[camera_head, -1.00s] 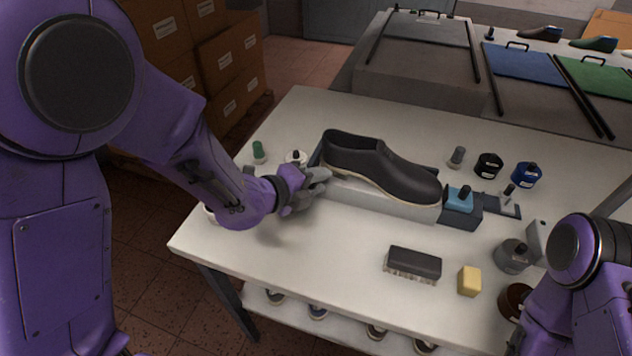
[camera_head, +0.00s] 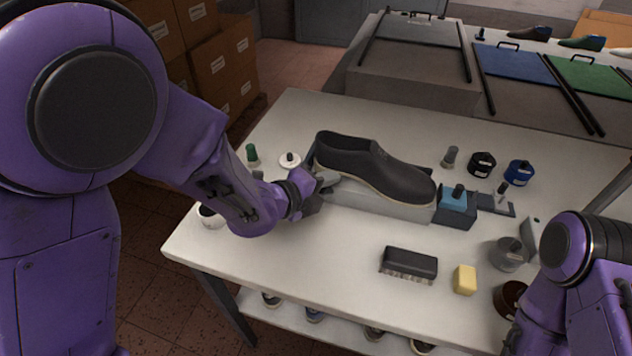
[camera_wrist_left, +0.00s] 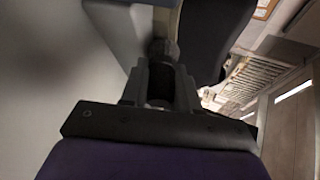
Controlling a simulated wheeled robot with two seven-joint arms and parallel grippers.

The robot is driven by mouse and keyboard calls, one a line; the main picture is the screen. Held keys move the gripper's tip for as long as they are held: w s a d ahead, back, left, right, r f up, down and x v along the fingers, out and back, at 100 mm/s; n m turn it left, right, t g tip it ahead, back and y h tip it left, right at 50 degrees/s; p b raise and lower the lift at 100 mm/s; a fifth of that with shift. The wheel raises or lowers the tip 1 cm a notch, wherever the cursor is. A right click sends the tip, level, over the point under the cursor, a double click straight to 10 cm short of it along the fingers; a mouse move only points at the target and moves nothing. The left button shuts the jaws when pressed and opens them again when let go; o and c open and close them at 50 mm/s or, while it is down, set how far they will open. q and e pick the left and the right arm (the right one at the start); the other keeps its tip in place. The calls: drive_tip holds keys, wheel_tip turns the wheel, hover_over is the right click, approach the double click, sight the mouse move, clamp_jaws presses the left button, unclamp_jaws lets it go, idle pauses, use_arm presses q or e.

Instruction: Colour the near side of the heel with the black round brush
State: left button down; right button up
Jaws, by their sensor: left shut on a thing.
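A black slip-on shoe (camera_head: 375,165) rests on a grey block (camera_head: 385,206) on the white table, heel to the left, toe to the right. My left gripper (camera_head: 324,182) is at the near side of the heel end. It is shut on a small dark thing, probably the black round brush (camera_wrist_left: 160,48), mostly hidden between the fingers. In the left wrist view the shoe's dark side (camera_wrist_left: 213,35) is just beyond the fingertips. I cannot tell whether the brush touches the heel. My right arm shows at lower right; its gripper is out of view.
A dark bristle brush (camera_head: 409,262) and a yellow block (camera_head: 465,279) lie in front. A blue-topped pad (camera_head: 454,203), a black jar (camera_head: 482,163) and a blue jar (camera_head: 519,172) stand right of the shoe. A green-topped bottle (camera_head: 252,154) stands at the left.

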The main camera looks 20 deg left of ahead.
use_arm(q)
drive_tip(key=shift+s+d, duration=0.2)
drive_tip(key=shift+d, duration=1.55)
drive_tip(key=shift+w+a, duration=0.15)
drive_tip(key=shift+a, duration=0.6)
drive_tip(key=shift+w+a, duration=0.15)
drive_tip(key=shift+a, duration=0.6)
drive_tip(key=shift+w+a+b, duration=0.15)
drive_tip(key=shift+a+b, duration=0.1)
drive_tip(key=shift+a, duration=0.65)
drive_tip(key=shift+w+a+b, duration=0.1)
drive_tip(key=shift+a+b, duration=0.1)
drive_tip(key=shift+a, duration=0.7)
drive_tip(key=shift+s, duration=0.1)
drive_tip(key=shift+s+a, duration=0.1)
drive_tip(key=shift+s, duration=0.15)
drive_tip(key=shift+s+a, duration=0.15)
drive_tip(key=shift+s, duration=0.8)
drive_tip(key=s+p, duration=0.2)
drive_tip(key=p, duration=0.1)
drive_tip(key=shift+s+r, duration=0.25)
drive_tip(key=shift+s, duration=0.05)
drive_tip(key=shift+s+f+p, duration=0.1)
drive_tip(key=shift+s+p, duration=0.15)
drive_tip(key=shift+p, duration=0.05)
drive_tip(key=shift+s+f, duration=0.1)
drive_tip(key=shift+f, duration=0.05)
